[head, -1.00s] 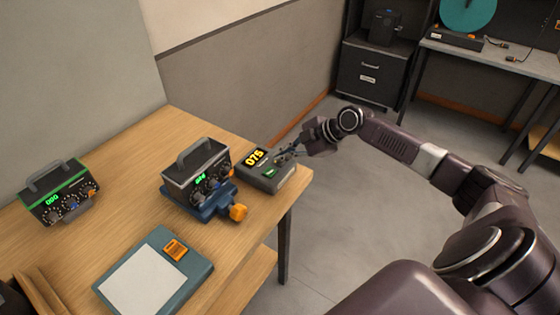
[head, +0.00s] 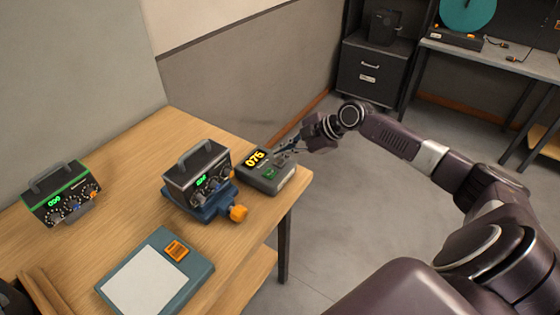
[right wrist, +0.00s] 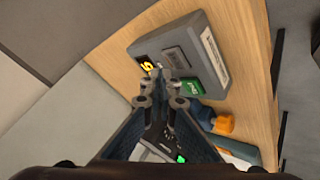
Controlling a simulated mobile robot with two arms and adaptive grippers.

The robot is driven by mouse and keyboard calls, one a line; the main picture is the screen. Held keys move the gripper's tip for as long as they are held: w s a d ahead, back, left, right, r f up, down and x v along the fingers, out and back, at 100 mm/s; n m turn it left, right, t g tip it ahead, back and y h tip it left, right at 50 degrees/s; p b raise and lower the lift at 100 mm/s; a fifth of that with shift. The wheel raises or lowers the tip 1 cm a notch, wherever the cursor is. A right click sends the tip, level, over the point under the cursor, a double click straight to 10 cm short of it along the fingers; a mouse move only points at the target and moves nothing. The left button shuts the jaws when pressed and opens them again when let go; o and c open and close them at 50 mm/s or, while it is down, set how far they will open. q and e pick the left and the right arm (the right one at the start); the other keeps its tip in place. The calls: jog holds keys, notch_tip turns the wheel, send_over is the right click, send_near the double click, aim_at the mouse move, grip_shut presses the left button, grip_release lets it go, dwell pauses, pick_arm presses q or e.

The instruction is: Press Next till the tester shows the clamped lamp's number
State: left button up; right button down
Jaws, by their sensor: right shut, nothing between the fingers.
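The grey tester (head: 265,184) sits near the table's right corner. Its yellow display (head: 256,157) seems to read 076. It has a green button and a dark key; it also shows in the right wrist view (right wrist: 207,62). A dark lamp unit (head: 196,163) with a handle sits in a blue clamp (head: 212,207) with an orange knob. Its green digits are too small to read surely. My right gripper (head: 281,154) is shut and empty, its tips just over the tester's keys; contact cannot be told.
A second, green-edged lamp unit (head: 60,195) stands at the table's left. A teal pad with a white panel (head: 145,281) and orange label lies at the front. The wooden table (head: 115,235) is bare between them. A wall stands behind.

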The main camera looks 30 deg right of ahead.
aim_at(283, 163)
jog(key=shift+r+p, duration=1.4)
jog(key=shift+r, duration=0.95)
jog(key=shift+s+f, duration=0.1)
jog(key=shift+f, duration=0.05)
